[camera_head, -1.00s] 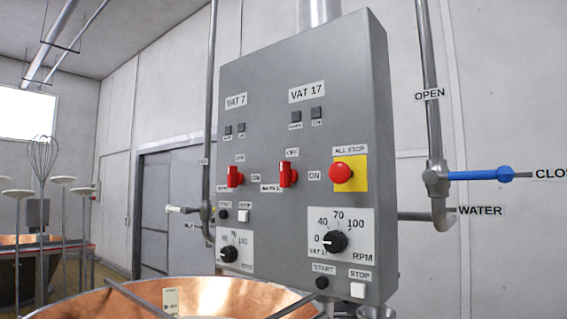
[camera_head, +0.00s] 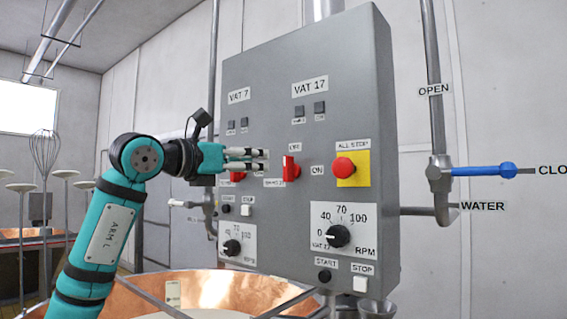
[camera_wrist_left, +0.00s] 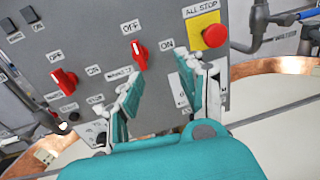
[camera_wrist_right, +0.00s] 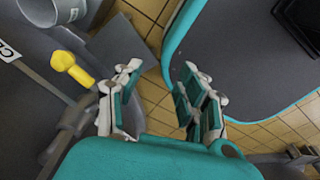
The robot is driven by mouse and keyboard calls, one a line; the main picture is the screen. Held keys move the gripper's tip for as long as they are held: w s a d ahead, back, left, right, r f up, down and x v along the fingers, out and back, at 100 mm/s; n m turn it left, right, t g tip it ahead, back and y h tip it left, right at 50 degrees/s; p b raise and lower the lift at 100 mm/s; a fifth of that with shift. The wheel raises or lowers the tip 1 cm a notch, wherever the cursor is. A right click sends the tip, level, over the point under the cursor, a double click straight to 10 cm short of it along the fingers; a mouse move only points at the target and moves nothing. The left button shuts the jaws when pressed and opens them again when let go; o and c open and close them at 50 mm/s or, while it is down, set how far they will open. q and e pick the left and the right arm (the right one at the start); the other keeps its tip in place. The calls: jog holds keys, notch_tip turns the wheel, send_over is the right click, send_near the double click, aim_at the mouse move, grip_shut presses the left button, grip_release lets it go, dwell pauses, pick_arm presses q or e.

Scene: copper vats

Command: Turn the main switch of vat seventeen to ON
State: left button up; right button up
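The grey control panel (camera_head: 270,115) carries a VAT 17 label (camera_head: 310,86). The red main switch of vat 17 (camera_head: 291,168) stands upright, pointing at its OFF label; ON is to its right. It also shows in the left wrist view (camera_wrist_left: 140,55). My left gripper (camera_head: 264,160) is open and empty, its fingertips just left of this switch in the head view and partly covering the vat 7 switch (camera_head: 237,177). In the left wrist view the fingers (camera_wrist_left: 170,82) are spread below the switch, apart from it. My right gripper (camera_wrist_right: 162,76) is open, empty and outside the head view.
The red ALL STOP button (camera_head: 344,167) on its yellow plate is right of the switch. The RPM dial (camera_head: 337,236) and START and STOP buttons sit below. A copper vat (camera_head: 220,290) stands under the panel. A yellow-handled thing (camera_wrist_right: 70,68) is near my right gripper.

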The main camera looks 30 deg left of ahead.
aim_at(285, 162)
pick_arm(q)
jog(key=s+a+r+n+y, duration=0.1)
jog(key=s+a+y, duration=0.1)
jog(key=a, duration=0.1)
jog(key=w+p, duration=0.2)
jog(key=w, duration=0.3)
jog(key=w+p, duration=0.2)
jog(key=w, duration=0.4)
jog(key=w+d+p, duration=0.1)
jog(key=w+p, duration=0.1)
jog(key=w, duration=0.4)
jog(key=shift+r, duration=0.1)
jog(key=shift+w+p, duration=0.35)
grip_shut()
